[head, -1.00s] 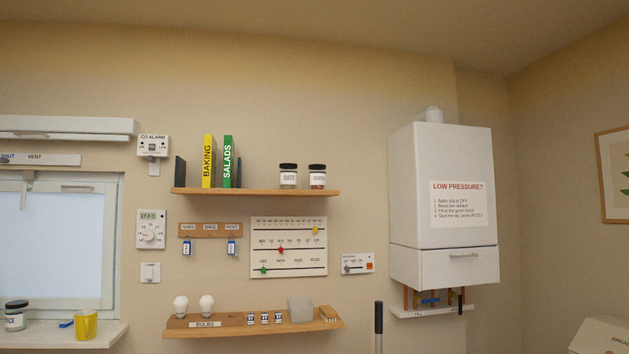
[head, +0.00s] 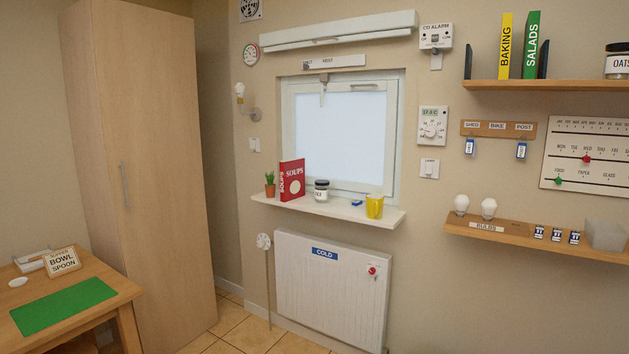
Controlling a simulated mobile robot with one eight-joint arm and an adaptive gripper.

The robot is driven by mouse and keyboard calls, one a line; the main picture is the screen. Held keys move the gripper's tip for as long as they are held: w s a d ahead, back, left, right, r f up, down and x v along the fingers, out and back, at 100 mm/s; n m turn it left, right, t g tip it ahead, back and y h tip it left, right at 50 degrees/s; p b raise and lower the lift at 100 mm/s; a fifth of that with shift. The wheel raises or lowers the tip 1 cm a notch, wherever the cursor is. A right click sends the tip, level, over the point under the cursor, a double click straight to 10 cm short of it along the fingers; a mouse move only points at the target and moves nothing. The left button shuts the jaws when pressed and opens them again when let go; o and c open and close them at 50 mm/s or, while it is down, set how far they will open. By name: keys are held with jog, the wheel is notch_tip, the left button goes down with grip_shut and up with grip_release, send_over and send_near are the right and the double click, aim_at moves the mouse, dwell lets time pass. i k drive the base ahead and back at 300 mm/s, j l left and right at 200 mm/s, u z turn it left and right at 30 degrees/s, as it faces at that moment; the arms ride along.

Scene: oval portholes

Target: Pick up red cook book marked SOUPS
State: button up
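The red cook book marked SOUPS (head: 292,180) stands upright on the white window sill (head: 335,207), near its left end. Its front cover and spine both show the word SOUPS. A small potted plant (head: 270,185) stands close to its left, and a jar with a dark lid (head: 321,190) stands to its right. My gripper is not in view.
A yellow mug (head: 374,206) and a small blue item (head: 357,203) are further right on the sill. A white radiator (head: 330,290) is below. A tall wooden cupboard (head: 140,170) and a table with a green mat (head: 62,305) are at left.

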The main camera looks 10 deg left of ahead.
aim_at(292, 172)
jog(key=i+j+u, duration=0.2)
jog(key=i+j, duration=0.2)
jog(key=j, duration=0.25)
jog(key=i+j+u, duration=0.15)
jog(key=i+j, duration=0.35)
